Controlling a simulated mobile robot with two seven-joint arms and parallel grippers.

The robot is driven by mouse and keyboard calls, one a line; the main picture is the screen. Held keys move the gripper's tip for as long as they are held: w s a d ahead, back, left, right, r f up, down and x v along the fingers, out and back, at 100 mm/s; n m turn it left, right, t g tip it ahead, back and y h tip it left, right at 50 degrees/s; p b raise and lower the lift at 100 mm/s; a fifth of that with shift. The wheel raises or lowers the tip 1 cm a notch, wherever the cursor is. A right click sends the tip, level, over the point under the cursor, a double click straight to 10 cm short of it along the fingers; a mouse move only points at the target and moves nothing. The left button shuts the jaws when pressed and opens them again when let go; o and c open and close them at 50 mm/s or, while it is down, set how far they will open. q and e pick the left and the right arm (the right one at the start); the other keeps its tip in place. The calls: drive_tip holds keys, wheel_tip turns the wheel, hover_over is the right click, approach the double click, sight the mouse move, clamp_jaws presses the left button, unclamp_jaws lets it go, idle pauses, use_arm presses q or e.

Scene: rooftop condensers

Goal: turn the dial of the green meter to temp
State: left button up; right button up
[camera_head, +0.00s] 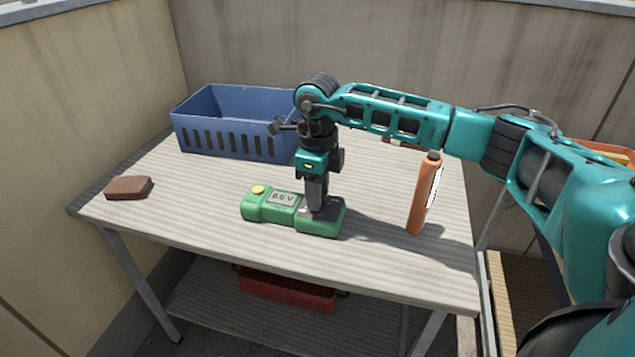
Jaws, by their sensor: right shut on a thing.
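The green meter (275,215) lies on the table near its middle. Its small screen (283,198) reads about "0.0 V", and a round yellow button (258,189) sits at its left end. My right gripper (318,208) comes straight down on the right part of the meter. It is shut on the dial there, and its fingers hide the dial, so its setting and markings cannot be read. My left gripper is not in view.
A blue slotted basket (225,141) stands at the back left. A brown block (128,188) lies at the left edge of the table (190,215). An orange cylinder (421,200) stands right of the meter. A red box (285,290) is on the lower shelf.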

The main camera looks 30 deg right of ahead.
drive_tip(key=m+p, duration=0.2)
drive_tip(key=m, duration=0.3)
drive_tip(key=shift+r+m+p, duration=0.15)
drive_tip(key=shift+m+p, duration=0.15)
drive_tip(key=shift+p, duration=0.1)
drive_tip(key=m+p, duration=0.2)
drive_tip(key=m, duration=0.1)
drive_tip(key=shift+m, duration=0.3)
drive_tip(key=m+p, duration=0.1)
drive_tip(key=m, duration=0.1)
drive_tip(key=shift+m, duration=0.4)
drive_tip(key=m+p, duration=0.2)
drive_tip(key=shift+m, duration=0.3)
drive_tip(key=m+p, duration=0.2)
drive_tip(key=m, duration=0.1)
drive_tip(key=shift+m, duration=0.3)
drive_tip(key=shift+m+p, duration=0.7)
drive_tip(key=shift+m, duration=0.8)
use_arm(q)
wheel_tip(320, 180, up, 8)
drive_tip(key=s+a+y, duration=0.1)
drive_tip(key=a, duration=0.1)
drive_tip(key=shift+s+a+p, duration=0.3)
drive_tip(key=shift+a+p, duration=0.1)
use_arm(e)
drive_tip(key=shift+m, duration=0.3)
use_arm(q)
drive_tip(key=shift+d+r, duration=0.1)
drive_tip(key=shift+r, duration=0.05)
